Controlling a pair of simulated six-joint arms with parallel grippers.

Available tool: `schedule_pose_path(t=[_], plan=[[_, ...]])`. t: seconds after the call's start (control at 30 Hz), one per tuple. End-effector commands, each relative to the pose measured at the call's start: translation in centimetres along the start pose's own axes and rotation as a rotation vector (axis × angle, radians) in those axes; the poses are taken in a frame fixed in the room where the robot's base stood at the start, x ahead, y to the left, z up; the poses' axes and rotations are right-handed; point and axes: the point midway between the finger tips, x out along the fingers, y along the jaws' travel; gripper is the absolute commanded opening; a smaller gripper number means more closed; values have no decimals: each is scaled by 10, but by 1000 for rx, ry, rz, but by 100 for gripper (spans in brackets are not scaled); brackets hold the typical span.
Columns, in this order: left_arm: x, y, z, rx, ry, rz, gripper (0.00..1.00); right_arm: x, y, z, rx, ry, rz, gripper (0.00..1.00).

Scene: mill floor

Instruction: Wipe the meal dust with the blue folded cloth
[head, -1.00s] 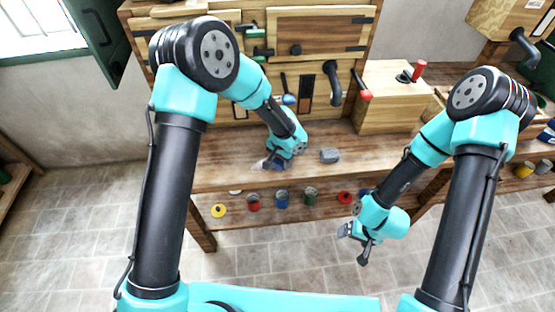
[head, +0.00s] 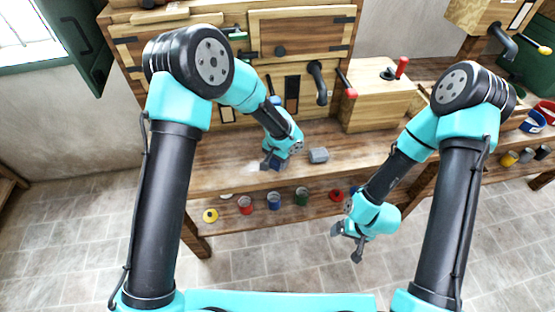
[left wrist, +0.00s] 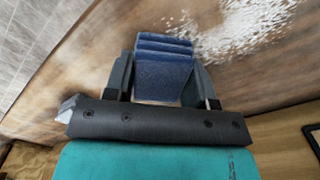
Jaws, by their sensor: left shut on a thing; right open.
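My left gripper (head: 272,164) is low over the wooden bench top and shut on the blue folded cloth (left wrist: 163,72). In the left wrist view the cloth sits between the two fingers, its folded layers facing away from the wrist. In the head view only a small dark blue part of the cloth (head: 275,166) shows. The pale meal dust (left wrist: 230,32) is scattered on the wood just beyond and right of the cloth in the left wrist view. In the head view the dust is a faint patch left of the gripper. My right gripper (head: 346,240) is open and empty, in front of the bench.
A grey block (head: 318,155) lies on the bench top (head: 225,165) right of the left gripper. A wooden box with a red-knobbed crank (head: 378,105) stands at the back right. Several coloured tins, including a red one (head: 245,205), stand on the shelf below.

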Motion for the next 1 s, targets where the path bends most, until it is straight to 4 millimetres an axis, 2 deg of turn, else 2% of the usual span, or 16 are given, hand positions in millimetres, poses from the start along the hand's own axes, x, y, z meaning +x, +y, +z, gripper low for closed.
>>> schedule_pose_path(t=[0.6,1.0], plan=[[2,-27,25,-5,0,1,32,0,0,0,0,0,0,91],[4,-28,29,-4,-5,1,32,0,0,0,0,0,0,91]])
